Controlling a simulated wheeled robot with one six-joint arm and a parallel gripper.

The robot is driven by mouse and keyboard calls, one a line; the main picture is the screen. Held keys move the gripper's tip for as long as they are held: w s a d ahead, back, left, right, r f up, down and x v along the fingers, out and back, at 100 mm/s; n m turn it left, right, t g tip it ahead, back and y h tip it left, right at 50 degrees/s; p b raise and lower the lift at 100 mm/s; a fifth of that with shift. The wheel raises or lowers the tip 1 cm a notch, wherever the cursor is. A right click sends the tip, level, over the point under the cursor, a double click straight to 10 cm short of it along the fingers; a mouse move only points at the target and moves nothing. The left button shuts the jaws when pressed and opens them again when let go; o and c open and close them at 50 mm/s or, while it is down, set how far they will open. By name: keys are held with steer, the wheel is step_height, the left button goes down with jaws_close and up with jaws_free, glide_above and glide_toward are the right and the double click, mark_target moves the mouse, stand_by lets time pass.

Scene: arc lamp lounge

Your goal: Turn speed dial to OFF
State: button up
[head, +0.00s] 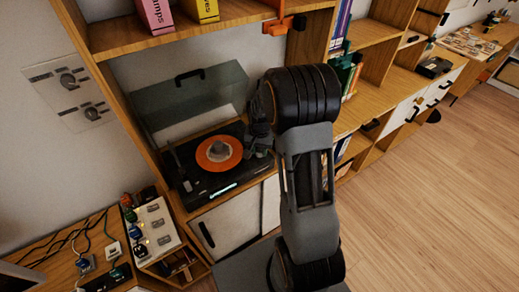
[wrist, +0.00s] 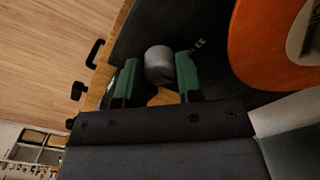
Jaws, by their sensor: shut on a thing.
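The black turntable (head: 190,181) stands in a wooden shelf unit with an orange-labelled record (head: 219,153) on it. The record also shows at the right of the wrist view (wrist: 262,48). A grey round knob, which I take as the speed dial (wrist: 159,60), sits on the dark deck beside the record. In the head view my gripper (head: 259,140) reaches the turntable's right side, and the dial is hidden.
The turntable's clear lid (head: 190,100) stands raised behind it. A shelf (head: 180,38) with pink and yellow boxes hangs above. A wall panel with two knobs (head: 70,92) is at the left. A wooden side table (head: 60,255) with cables stands at front left. Open floor (head: 420,200) lies right.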

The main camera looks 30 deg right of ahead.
mark_target(259, 150)
steer(key=o, duration=0.9)
step_height(259, 150, up, 14)
steer(key=shift+f+b, duration=0.1)
steer(key=shift+b, duration=0.2)
stand_by(0.5)
